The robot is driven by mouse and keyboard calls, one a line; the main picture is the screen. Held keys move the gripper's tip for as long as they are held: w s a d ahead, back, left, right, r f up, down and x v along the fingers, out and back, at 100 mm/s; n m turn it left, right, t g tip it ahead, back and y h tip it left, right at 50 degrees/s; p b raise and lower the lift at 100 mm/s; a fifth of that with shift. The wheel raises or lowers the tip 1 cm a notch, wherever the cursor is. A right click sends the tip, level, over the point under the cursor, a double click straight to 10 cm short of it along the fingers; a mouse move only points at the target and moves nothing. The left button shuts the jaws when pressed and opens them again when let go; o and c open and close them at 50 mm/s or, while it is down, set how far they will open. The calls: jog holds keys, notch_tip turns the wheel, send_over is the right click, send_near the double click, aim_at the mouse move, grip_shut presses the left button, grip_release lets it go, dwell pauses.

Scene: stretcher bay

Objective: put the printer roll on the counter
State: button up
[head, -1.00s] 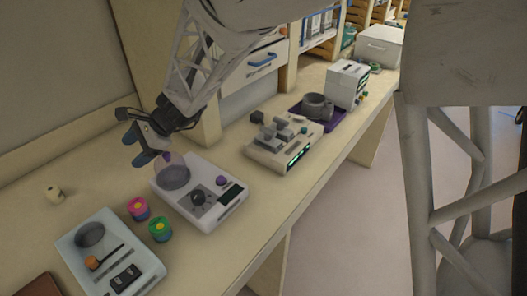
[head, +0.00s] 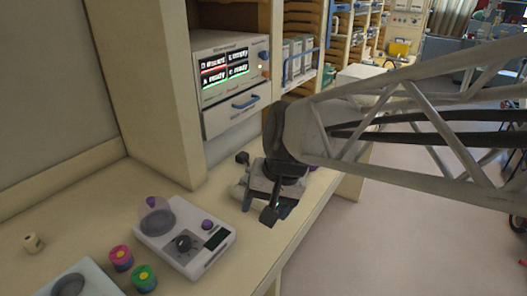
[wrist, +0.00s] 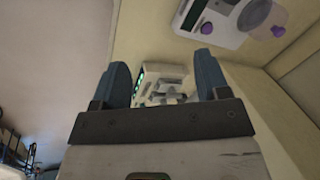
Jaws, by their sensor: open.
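No roll shows between the fingers.
A white instrument with a clear dome (head: 185,235) stands between the roll and my gripper. Pink (head: 121,258) and green (head: 144,278) containers stand before it. A screened cabinet unit (head: 230,70) is behind. Open floor (head: 340,245) lies to the right.

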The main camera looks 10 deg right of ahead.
jog(key=s+d+n+t+h, duration=0.1)
jog(key=s+d+n+h, duration=0.1)
jog(key=s+d, duration=0.6)
jog(key=shift+d+f+h, duration=0.15)
jog(key=shift+d+h, duration=0.45)
